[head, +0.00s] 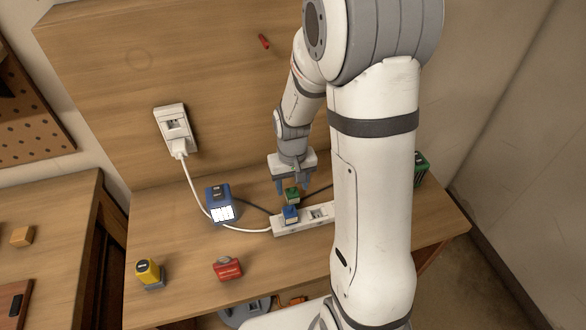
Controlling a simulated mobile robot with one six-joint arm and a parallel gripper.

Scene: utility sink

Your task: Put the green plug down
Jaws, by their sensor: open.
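The green plug (292,195) is just behind the white power strip (292,226), close to the blue plug (290,213) in the strip's left end. My gripper (292,188) points down right at the green plug, its blue fingers open to either side of it. A dark cable runs from the plug area toward the right, behind my arm. I cannot tell whether the fingers touch the plug, or exactly what it rests on. My arm hides the right end of the strip.
A blue box (220,204) stands left of the strip. A yellow object (148,272) and a red one (227,268) sit near the front. A green box (421,168) is partly behind my arm. A white cable runs to the wall socket (175,129).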

